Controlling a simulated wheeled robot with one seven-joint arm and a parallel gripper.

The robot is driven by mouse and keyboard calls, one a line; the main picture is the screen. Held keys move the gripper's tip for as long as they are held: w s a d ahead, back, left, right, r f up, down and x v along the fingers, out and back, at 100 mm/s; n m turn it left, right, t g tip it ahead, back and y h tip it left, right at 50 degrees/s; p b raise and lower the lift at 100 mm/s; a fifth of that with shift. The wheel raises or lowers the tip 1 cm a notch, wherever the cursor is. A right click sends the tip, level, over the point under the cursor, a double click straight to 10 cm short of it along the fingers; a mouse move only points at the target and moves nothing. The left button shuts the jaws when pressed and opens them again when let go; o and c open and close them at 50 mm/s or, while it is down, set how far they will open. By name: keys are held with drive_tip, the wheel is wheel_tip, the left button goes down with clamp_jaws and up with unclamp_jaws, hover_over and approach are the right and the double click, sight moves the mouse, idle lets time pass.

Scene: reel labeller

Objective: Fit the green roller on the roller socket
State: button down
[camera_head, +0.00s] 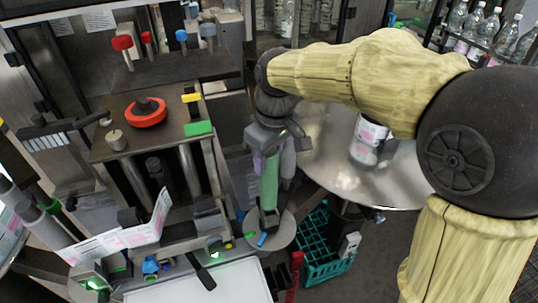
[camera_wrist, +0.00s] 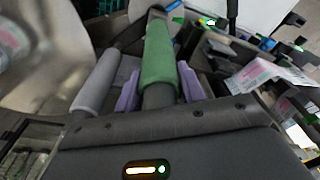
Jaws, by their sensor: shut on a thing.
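The green roller (camera_head: 270,182) hangs roughly upright, slightly tilted, under my gripper (camera_head: 272,158) in the head view. The green roller also shows in the wrist view (camera_wrist: 158,52), between the lilac fingers of my gripper (camera_wrist: 160,88), which are shut on its near end. Its lower end is by a dark block above a round grey plate (camera_head: 283,232). I cannot tell whether it touches the block, or make out the roller socket for certain. A pale grey roller (camera_wrist: 97,82) stands beside the left finger in the wrist view.
The labeller's dark top plate (camera_head: 150,135), with a red knob (camera_head: 146,112), is to the left. A round metal table (camera_head: 335,165) with a labelled bottle (camera_head: 368,140) is to the right. A teal crate (camera_head: 325,250) stands below. A label strip (camera_head: 125,237) hangs at lower left.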

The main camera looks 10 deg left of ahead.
drive_tip(key=shift+f, duration=0.15)
drive_tip(key=shift+d+r, duration=0.25)
drive_tip(key=shift+r, duration=0.15)
idle(0.4)
drive_tip(key=c, duration=0.8)
unclamp_jaws()
drive_tip(key=shift+s, duration=0.1)
drive_tip(key=shift+o, duration=0.2)
wheel_tip(320, 180, up, 17)
drive_tip(key=d, duration=0.2)
drive_tip(key=shift+s, duration=0.45)
